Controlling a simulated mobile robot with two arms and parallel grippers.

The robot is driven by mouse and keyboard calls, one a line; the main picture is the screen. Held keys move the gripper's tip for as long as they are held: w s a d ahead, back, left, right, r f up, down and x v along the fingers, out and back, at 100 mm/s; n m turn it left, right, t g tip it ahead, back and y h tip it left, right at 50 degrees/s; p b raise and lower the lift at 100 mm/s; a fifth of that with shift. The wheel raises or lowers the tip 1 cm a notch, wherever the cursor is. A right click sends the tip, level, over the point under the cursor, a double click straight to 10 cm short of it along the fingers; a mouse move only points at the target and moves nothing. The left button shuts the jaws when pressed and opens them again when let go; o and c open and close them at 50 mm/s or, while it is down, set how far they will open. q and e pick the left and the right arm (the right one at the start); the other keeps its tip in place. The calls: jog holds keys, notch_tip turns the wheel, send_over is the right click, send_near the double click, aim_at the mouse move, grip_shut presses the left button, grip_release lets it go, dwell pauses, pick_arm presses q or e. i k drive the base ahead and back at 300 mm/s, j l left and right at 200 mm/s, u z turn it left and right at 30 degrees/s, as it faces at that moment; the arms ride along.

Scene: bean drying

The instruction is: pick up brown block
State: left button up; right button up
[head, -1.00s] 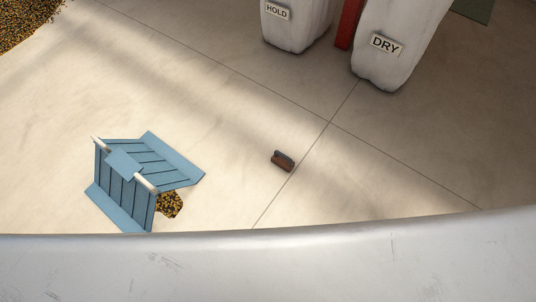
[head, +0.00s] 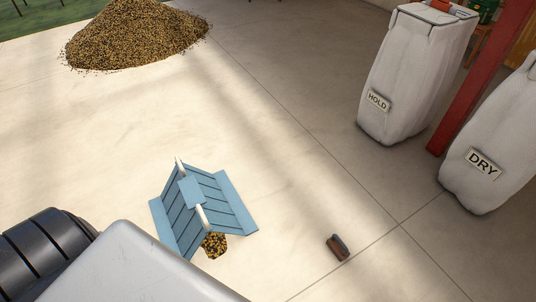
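The brown block (head: 338,248) is small, with a dark grey top part, and lies on the concrete floor at the lower right of centre in the head view. It sits just left of a floor joint. Nothing touches it. Neither of my grippers shows in the head view, so whether they are open or shut is hidden.
A blue slatted folding stand (head: 232,205) stands left of the block, with a small bean heap (head: 214,244) beside it. A large bean pile (head: 135,35) lies at the back. White sacks marked HOLD (head: 405,75) and DRY (head: 490,150) flank a red post (head: 480,80). Floor between is clear.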

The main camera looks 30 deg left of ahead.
aim_at(335, 243)
jog(key=i+l+u, duration=0.1)
jog(key=u, duration=0.25)
jog(key=i+l+u, duration=0.1)
jog(key=l+u, duration=0.25)
jog(key=i+l+u, duration=0.1)
jog(key=u, duration=0.25)
